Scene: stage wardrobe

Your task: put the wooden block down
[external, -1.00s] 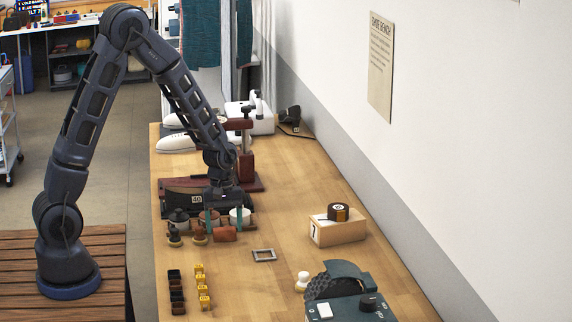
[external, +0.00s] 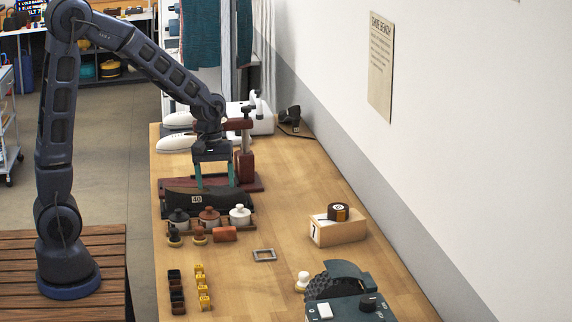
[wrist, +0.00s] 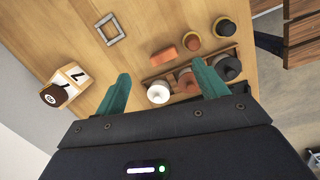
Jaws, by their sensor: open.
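A small orange-brown block (external: 225,234), probably the wooden block, lies on the bench in front of a row of jars. It also shows in the wrist view (wrist: 163,56). My gripper (external: 215,184) is open and empty, raised behind the jars and over the dark curved piece marked 40 (external: 222,198). In the wrist view its two teal fingers stand wide apart (wrist: 161,70), and the block appears beyond them. The block is apart from the fingers and lies flat.
The jars, such as the white-lidded one (external: 240,215), stand in a rack close behind the block. A grey square frame (external: 264,255) lies to the right. A pale box marked 7 (external: 336,231) carries a dark roll (external: 338,212). The bench between them is clear.

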